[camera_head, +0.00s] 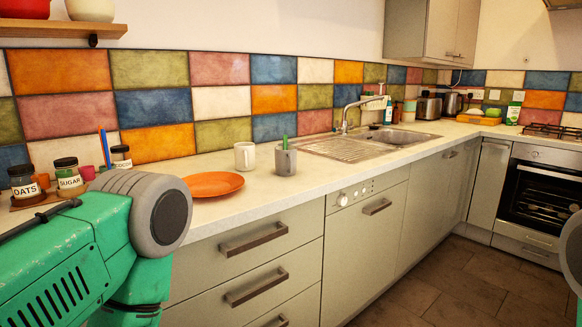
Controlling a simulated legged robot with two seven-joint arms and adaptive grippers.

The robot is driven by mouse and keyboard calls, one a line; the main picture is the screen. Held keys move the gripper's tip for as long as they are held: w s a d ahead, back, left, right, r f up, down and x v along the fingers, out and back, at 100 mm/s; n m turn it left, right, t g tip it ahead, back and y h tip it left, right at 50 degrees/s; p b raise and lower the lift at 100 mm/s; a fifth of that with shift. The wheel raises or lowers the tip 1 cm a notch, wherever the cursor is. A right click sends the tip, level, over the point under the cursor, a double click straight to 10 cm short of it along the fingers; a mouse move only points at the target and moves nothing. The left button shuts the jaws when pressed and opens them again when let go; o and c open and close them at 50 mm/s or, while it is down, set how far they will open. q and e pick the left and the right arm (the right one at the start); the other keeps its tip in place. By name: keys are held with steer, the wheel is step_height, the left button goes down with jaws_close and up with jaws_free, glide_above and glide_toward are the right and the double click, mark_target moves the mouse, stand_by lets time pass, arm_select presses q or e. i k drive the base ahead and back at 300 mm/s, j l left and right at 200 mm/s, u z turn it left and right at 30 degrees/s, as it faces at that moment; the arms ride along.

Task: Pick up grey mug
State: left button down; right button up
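The grey mug (286,163) stands upright on the counter, just left of the sink's drainer. A green stick-like item (285,142) pokes up out of it. A white mug (245,156) stands close on its left, slightly further back. My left arm, green with a grey round joint, fills the lower left, but its gripper is not in view. Only a grey rounded piece of my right arm shows at the right edge, and its gripper is not in view either.
An orange plate (212,185) lies left of the mugs. Jars labelled oats (25,186) and sugar (69,176) stand further left, partly behind my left arm. The sink (390,138) lies to the right. The counter (262,192) in front of the grey mug is clear.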

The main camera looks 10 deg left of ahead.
mark_target(286, 160)
steer(key=i+l+u, duration=0.1)
steer(key=u, duration=0.5)
steer(key=i+l+u, duration=0.25)
steer(key=i+l, duration=0.15)
steer(key=l, duration=0.25)
steer(key=i+l+u, duration=0.15)
steer(key=l, duration=0.25)
steer(key=i+l+u, duration=0.1)
steer(key=l, duration=0.25)
steer(key=i+l+u, duration=0.15)
steer(key=l, duration=0.25)
steer(key=i, duration=0.1)
